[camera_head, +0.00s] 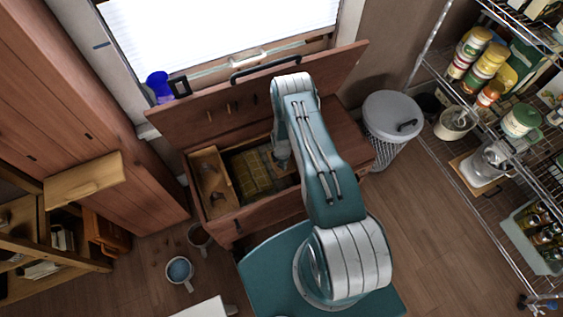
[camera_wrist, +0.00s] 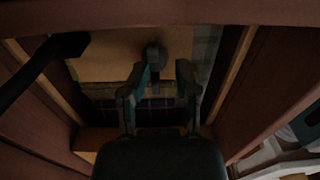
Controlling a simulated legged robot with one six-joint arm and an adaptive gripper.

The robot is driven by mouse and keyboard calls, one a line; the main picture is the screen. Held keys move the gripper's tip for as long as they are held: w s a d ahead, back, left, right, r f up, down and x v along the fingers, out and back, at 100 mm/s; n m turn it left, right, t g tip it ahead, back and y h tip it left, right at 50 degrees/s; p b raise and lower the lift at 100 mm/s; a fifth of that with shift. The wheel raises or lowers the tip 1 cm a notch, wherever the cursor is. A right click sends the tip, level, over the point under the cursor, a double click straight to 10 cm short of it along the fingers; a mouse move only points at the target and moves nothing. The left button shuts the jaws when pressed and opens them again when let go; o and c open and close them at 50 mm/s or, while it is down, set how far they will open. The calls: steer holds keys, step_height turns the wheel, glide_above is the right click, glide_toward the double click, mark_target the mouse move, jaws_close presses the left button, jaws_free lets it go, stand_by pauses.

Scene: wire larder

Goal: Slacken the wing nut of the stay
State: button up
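My gripper (camera_wrist: 160,77) shows in the wrist view with its two fingers apart. A small dark knob-like piece (camera_wrist: 155,54), perhaps the wing nut, lies in line with the gap between the fingertips. I cannot tell whether the fingers touch it; they do not look closed on it. In the head view my arm reaches into an open wooden chest (camera_head: 206,213), and the gripper is mostly hidden beneath it. The raised lid (camera_head: 335,67) leans back toward the window. The stay cannot be made out clearly in either view.
The chest holds a checked cloth (camera_head: 252,172) and a wooden tray (camera_head: 209,171). A black bar (camera_wrist: 40,65) crosses the wrist view's upper left. A lidded bin (camera_head: 391,116) and wire shelving (camera_head: 455,158) stand at right. Mugs (camera_head: 180,271) stand on the floor at front left.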

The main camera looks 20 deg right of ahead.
steer(key=shift+a+f, duration=0.1)
stand_by(0.3)
steer(key=shift+w, duration=0.1)
steer(key=shift+r, duration=3.6)
